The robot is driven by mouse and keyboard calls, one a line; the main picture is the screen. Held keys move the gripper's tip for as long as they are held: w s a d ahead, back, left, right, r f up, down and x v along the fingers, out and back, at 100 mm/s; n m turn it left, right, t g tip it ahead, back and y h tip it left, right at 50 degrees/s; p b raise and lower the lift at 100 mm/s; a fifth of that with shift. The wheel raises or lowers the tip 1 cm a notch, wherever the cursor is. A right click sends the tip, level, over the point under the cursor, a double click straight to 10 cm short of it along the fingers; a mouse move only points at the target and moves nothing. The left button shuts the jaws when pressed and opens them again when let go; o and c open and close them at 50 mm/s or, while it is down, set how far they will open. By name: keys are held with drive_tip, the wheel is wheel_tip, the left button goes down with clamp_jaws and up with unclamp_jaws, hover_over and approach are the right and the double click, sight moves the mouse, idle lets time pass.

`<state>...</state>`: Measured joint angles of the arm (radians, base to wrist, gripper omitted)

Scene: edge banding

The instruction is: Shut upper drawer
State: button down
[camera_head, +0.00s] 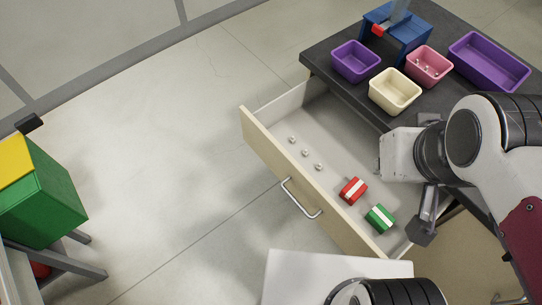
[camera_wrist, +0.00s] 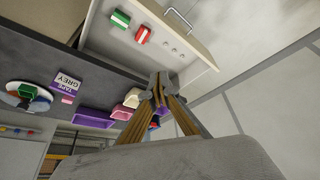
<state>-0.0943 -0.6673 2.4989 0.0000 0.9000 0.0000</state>
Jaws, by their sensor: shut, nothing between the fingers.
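The upper drawer (camera_head: 262,150) stands pulled far out from the dark-topped cabinet. Its pale wooden front has a metal bar handle (camera_head: 300,198). Inside lie a red block (camera_head: 352,190) and a green block (camera_head: 380,218), both with white stripes, and three small white pieces (camera_head: 305,153). The wrist view also shows the open drawer (camera_wrist: 199,39) across the top. My gripper (camera_wrist: 159,82) is shut and empty, its fingertips together near the drawer's side in that view. Whether they touch it I cannot tell. My arm hides part of the drawer's right end in the head view.
On the cabinet top (camera_head: 335,75) stand a purple bin (camera_head: 355,62), a cream bin (camera_head: 396,92), a pink bin (camera_head: 430,67), a larger purple bin (camera_head: 489,62) and a blue stand (camera_head: 400,35). A green and yellow box (camera_head: 45,195) stands at left.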

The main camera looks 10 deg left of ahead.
drive_tip(key=w+a+f+n+h, duration=0.1)
drive_tip(key=w+a+f+n, duration=0.4)
drive_tip(key=a+f+n, duration=0.3)
drive_tip(key=w+a+f+n+g+h, duration=0.1)
drive_tip(key=w+a+f+n, duration=0.4)
drive_tip(key=a+f+n, duration=0.4)
drive_tip(key=w+a+f+n+h, duration=0.1)
drive_tip(key=w+a+f+n, duration=0.4)
drive_tip(key=a+f+n, duration=0.4)
drive_tip(key=shift+w+a+f+h, duration=0.35)
drive_tip(key=shift+a+f, duration=0.4)
drive_tip(key=shift+a, duration=0.25)
drive_tip(key=shift+w+f, duration=0.1)
approach(266, 153)
wheel_tip(266, 153, down, 3)
drive_tip(key=s+d, duration=0.2)
drive_tip(key=shift+w+d, duration=0.6)
